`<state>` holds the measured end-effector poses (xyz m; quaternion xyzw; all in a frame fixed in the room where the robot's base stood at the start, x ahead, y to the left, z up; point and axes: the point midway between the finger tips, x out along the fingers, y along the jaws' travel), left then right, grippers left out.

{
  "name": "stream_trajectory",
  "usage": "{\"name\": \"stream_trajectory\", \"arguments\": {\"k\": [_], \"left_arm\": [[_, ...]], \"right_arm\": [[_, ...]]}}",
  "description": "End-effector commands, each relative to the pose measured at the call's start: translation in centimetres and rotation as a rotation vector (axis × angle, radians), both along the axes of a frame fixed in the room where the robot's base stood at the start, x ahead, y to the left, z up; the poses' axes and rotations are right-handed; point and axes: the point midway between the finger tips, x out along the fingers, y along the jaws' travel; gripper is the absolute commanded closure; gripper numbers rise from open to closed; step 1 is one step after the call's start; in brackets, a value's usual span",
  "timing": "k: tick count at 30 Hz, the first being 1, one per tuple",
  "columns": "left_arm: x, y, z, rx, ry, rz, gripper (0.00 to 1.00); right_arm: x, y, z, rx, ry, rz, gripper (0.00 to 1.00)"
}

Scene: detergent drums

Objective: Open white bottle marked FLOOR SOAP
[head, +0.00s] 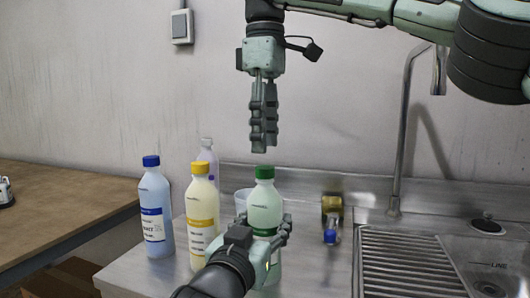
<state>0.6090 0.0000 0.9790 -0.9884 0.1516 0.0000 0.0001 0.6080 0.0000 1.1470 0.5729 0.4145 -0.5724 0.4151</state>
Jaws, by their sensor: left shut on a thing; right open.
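My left gripper (265,231) is shut on a pale green bottle with a green cap (265,173), around its lower body. The bottle (264,206) stands upright, and its label is mostly hidden by the fingers. My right gripper (264,146) points straight down above the green cap, open and empty, with a small gap between them. A cream bottle with a yellow cap (202,212) stands just left. A pale blue bottle with a blue cap (154,215) stands farther left. I cannot read FLOOR SOAP on any label.
A pale purple bottle (207,154) and a clear cup (241,198) stand behind. A brass-coloured item with a blue end (332,215) lies right of the held bottle. A tap (396,190) and sink drainer (405,264) are at right. A wooden table (60,212) is at left.

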Motion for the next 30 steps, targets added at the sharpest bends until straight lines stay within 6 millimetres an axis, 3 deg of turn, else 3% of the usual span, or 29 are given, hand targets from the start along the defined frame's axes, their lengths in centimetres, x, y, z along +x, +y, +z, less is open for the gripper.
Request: {"name": "stream_trajectory", "arguments": {"k": [3, 9, 20, 30], "left_arm": [[0.0, 0.0, 0.0, 0.0, 0.001, 0.0, 1.0], [0.0, 0.0, 0.0, 0.0, 0.001, 0.0, 1.0], [0.0, 0.0, 0.0, 0.0, 0.001, 0.0, 1.0], [0.0, 0.0, 0.0, 0.0, 0.0, 0.0, 1.0]], "right_arm": [[0.0, -0.1, -2.0, -0.001, 0.003, 0.002, 0.54], [0.0, 0.0, -4.2, 0.0, 0.001, 0.002, 0.54], [0.0, 0.0, -4.7, 0.001, 0.0, 0.001, 0.54], [0.0, 0.0, -4.7, 0.001, 0.0, 0.002, 0.95]]}}
